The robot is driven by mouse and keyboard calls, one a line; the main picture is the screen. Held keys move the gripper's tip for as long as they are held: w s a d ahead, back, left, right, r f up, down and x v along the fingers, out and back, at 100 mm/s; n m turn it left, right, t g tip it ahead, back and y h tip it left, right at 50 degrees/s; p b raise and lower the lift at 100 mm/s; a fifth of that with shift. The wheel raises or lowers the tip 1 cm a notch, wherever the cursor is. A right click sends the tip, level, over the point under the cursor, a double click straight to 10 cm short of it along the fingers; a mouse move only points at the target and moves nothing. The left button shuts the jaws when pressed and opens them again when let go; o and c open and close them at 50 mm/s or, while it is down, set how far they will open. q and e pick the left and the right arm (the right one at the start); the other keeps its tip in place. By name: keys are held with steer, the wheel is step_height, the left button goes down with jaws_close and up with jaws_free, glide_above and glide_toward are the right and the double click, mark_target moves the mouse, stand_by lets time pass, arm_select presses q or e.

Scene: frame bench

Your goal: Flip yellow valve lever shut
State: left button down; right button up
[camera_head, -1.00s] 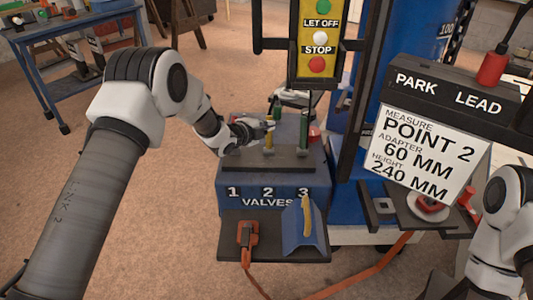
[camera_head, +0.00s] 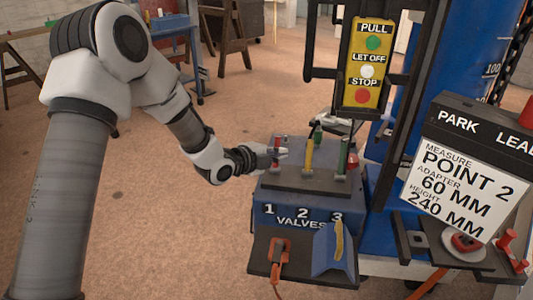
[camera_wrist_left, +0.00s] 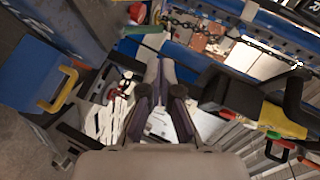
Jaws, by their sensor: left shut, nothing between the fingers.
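The yellow valve lever (camera_head: 308,156) stands upright on the valve block (camera_head: 310,187), above the number 2. A red lever (camera_head: 277,145) is to its left and a green lever (camera_head: 342,156) to its right. My left gripper (camera_head: 279,155) is shut and empty, its tip beside the red lever and left of the yellow lever, with a gap to the yellow one. In the left wrist view its closed fingers (camera_wrist_left: 162,95) are at the middle. I cannot make out the yellow lever for certain there. My right gripper is out of view.
A yellow button pendant (camera_head: 367,68) hangs behind the levers. A blue bracket (camera_head: 328,252) with a yellow handle and an orange hook (camera_head: 281,253) are at the block's front. The sign "POINT 2" (camera_head: 462,185) is at the right. Floor is open to the left.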

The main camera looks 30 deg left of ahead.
arm_select(q)
steer(key=shift+v, duration=2.25)
steer(key=shift+a, duration=0.15)
